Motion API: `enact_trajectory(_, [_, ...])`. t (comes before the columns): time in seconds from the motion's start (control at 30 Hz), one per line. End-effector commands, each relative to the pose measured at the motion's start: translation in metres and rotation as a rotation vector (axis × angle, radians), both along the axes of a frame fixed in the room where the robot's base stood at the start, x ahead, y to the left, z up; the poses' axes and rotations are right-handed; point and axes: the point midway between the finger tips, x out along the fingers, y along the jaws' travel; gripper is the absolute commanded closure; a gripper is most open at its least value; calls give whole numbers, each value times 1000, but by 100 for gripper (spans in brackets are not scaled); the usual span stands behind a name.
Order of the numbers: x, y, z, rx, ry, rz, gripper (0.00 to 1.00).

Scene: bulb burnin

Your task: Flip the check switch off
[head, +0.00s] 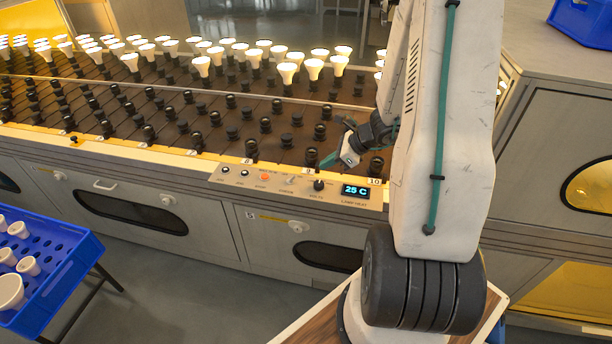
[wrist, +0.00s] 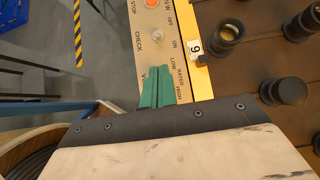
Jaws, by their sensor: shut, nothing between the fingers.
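The check switch is a small pale toggle (wrist: 158,35) on the cream control panel (wrist: 125,22), beside the word CHECK and near ON and OFF marks. It is small in the head view (head: 290,180), and I cannot tell which way its lever leans. My gripper (wrist: 158,80) is shut and empty. Its teal fingertips lie a short way from the toggle, over the part of the panel marked LOW, RATED and HIGH. In the head view my gripper (head: 328,161) is above the panel's back edge, behind the black knob (head: 319,185).
An orange button (wrist: 152,3) sits beyond the switch. A lit display (head: 356,191) reads 25 C at the panel's right end. Rows of black sockets (head: 265,125) stand behind, with lit bulbs (head: 287,72) farther back. A blue crate (head: 85,250) with white bulbs stands left.

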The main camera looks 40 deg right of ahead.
Motion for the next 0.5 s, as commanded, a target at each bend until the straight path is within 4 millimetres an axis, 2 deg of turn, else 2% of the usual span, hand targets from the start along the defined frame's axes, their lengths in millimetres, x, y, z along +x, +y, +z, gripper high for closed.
enact_trajectory(0.17, [8, 7, -11, 2, 1, 5, 100])
enact_trajectory(0.5, [41, 33, -54, 1, 3, 6, 100])
